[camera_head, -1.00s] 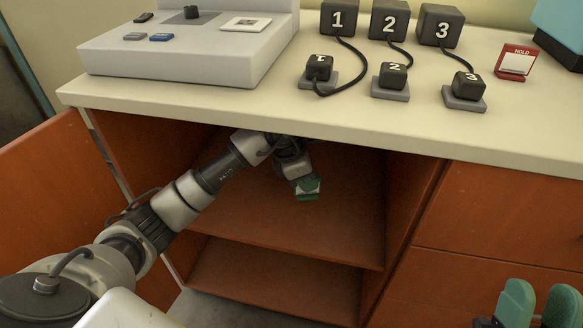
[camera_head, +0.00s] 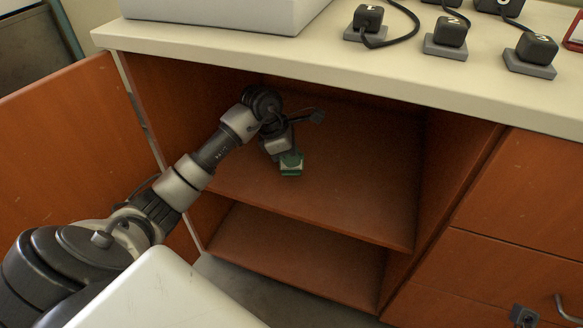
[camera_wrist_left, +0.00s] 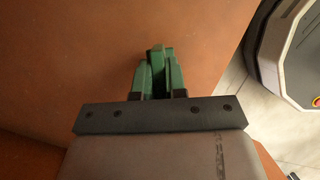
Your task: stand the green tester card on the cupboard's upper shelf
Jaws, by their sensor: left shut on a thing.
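The green tester card (camera_head: 291,167) is in my left gripper (camera_head: 288,157), inside the open cupboard over the upper shelf (camera_head: 345,200). In the left wrist view the green fingers (camera_wrist_left: 160,78) are closed together, with a narrow dark green edge of the card (camera_wrist_left: 157,58) between them. The fingers and the arm hide much of the card. I cannot tell whether its lower edge touches the shelf. My right gripper's fingers do not show.
The cupboard's left door (camera_head: 75,150) stands open. A lower shelf (camera_head: 300,262) lies beneath. The upper shelf is bare to the right of the gripper. The countertop (camera_head: 300,55) overhangs, carrying several dark blocks (camera_head: 450,35). Drawers (camera_head: 530,190) stand at right.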

